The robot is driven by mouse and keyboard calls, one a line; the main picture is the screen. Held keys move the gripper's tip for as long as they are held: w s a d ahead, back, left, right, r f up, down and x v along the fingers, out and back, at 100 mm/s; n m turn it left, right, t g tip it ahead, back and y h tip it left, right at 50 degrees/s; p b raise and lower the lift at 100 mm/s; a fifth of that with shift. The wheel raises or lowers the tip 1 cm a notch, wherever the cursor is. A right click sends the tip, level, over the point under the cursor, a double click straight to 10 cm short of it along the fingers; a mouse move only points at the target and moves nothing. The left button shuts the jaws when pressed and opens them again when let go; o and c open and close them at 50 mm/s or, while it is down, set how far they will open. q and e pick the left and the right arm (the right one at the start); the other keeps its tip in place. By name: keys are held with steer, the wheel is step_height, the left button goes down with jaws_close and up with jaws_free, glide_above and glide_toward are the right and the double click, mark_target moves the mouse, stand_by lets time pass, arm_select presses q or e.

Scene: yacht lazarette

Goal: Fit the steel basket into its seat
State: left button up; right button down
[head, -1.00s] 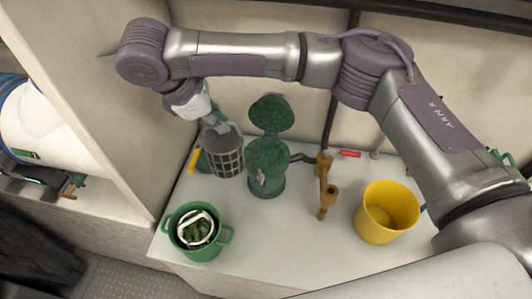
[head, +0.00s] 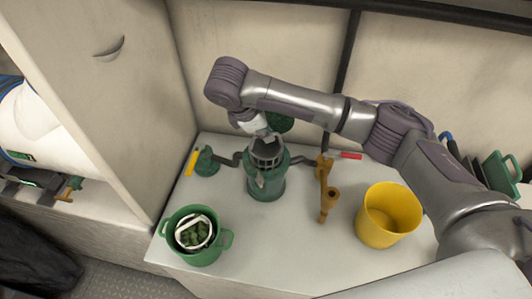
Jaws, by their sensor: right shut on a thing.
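The grey steel basket (head: 267,152) is at the mouth of the green strainer housing (head: 266,186). Its slotted upper part shows above the rim, and its lower part is hidden, seemingly inside the housing. I cannot tell how deep it sits. My right gripper (head: 268,139) is shut on the top of the basket from above, with its fingers small and partly hidden. The round green lid (head: 284,122) stands open behind the housing, partly covered by my arm. My left gripper is not in view.
A green bucket (head: 194,236) with a white-rimmed container and green stuff stands at front left. A yellow bucket (head: 388,214) stands at right. A bronze valve fitting (head: 326,188), a red-handled item (head: 350,155) and a yellow-handled item (head: 192,162) are near the housing.

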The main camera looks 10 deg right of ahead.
mark_target(263, 148)
steer(key=shift+f, duration=3.6)
steer(key=c, duration=1.3)
jaws_free()
steer(key=shift+f, duration=0.1)
steer(key=shift+o, duration=0.2)
steer(key=shift+a+r, duration=0.15)
steer(key=shift+r, duration=0.2)
steer(key=p+v, duration=0.1)
steer(key=v, duration=1)
steer(key=shift+r, duration=0.25)
steer(key=shift+s, duration=0.15)
